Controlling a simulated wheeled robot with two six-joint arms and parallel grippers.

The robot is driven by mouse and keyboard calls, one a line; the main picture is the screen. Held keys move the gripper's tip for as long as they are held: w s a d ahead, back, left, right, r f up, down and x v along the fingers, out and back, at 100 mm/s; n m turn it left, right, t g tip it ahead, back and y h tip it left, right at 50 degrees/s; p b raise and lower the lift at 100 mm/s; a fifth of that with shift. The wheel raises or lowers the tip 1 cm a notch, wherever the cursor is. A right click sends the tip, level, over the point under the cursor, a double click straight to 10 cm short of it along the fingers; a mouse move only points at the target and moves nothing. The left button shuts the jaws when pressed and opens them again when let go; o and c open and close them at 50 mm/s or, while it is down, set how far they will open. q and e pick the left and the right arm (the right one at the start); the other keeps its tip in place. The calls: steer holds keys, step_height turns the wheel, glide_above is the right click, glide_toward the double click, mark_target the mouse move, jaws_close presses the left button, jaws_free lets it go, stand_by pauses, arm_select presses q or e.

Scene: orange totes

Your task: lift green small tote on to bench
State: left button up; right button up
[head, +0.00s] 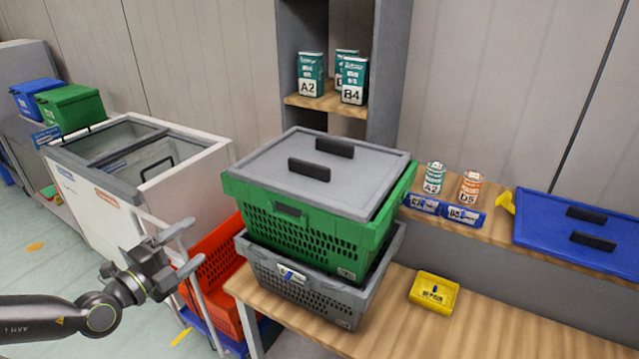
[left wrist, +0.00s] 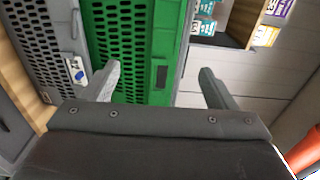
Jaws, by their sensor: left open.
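A green tote (head: 300,233) with a perforated wall and a grey lid (head: 318,172) with black handles sits on top of a grey tote (head: 303,293), which stands on the wooden bench (head: 395,325). My left gripper (head: 184,248) is open and empty, to the left of the stack and apart from it in the head view. In the left wrist view the green tote (left wrist: 128,40) and the grey tote (left wrist: 42,42) lie beyond the open left fingers (left wrist: 160,85). My right gripper is not in view.
A red-orange crate (head: 215,265) stands below left of the bench. A yellow bin (head: 433,292) is on the bench, right of the stack. Cans and a blue lid (head: 580,235) sit on the raised shelf. A white chest (head: 140,180) and smaller blue and green totes (head: 72,107) are at left.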

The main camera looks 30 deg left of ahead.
arm_select(q)
steer(key=w+d, duration=0.2)
steer(key=w, duration=0.9)
steer(key=shift+w+r+h, duration=0.3)
steer(key=shift+w+r, duration=0.1)
steer(key=shift+r, duration=0.05)
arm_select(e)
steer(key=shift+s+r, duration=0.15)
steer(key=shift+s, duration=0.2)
arm_select(q)
steer(key=shift+w, duration=0.2)
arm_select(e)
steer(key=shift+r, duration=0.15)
